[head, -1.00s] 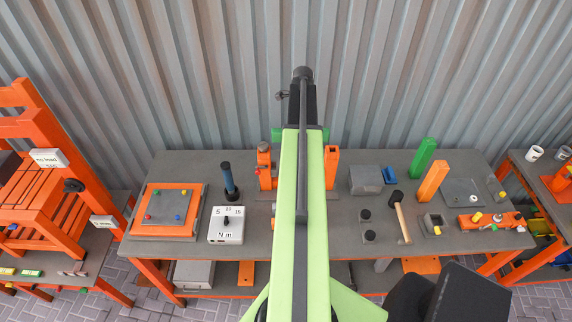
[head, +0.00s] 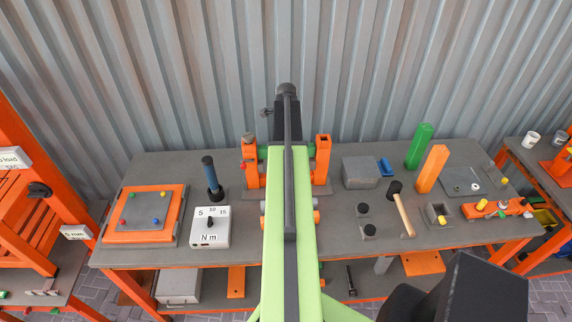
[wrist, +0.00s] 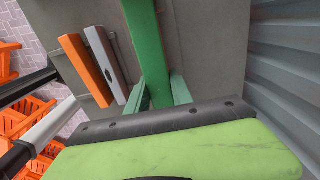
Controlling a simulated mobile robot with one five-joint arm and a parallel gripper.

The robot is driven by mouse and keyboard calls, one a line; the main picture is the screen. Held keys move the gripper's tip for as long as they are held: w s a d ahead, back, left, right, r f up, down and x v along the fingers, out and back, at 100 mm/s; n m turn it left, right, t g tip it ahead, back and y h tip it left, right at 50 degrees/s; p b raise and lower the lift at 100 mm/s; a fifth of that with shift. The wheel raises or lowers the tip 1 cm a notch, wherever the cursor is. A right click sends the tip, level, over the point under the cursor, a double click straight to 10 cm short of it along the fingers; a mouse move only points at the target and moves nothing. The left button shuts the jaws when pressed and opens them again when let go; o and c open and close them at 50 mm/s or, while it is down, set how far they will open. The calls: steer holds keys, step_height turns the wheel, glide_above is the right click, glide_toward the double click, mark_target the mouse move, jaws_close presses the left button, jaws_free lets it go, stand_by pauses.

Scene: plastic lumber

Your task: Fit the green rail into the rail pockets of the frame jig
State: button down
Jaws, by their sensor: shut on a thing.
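The green rail (wrist: 146,40) is in my gripper (wrist: 159,92), whose green fingers close on both its sides in the wrist view. In the head view my arm covers the gripper and the rail's middle; only short green ends (head: 311,151) show beside the arm. The frame jig has two orange posts, left (head: 250,167) and right (head: 322,160), on a grey base. The rail spans crosswise between the posts, with its ends near their upper parts. I cannot tell whether the ends sit in the rail pockets.
A blue-handled tool (head: 211,178) and torque box (head: 210,227) stand left; a grey box (head: 360,173) and mallet (head: 403,212) lie right. A corrugated wall (head: 430,60) closes the back.

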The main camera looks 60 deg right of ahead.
step_height(320, 180, down, 5)
steer(key=b, duration=0.4)
steer(key=shift+r+b, duration=0.15)
steer(key=shift+b, duration=0.2)
steer(key=shift+r, duration=0.3)
steer(key=shift+f, duration=0.25)
steer(key=c, duration=1.1)
jaws_free()
steer(key=shift+r, duration=0.1)
step_height(320, 180, up, 12)
steer(key=p, duration=1.2)
steer(key=shift+r+p, duration=0.25)
steer(key=shift+p, duration=0.1)
steer(key=shift+f, duration=0.15)
steer(key=shift+a, duration=0.1)
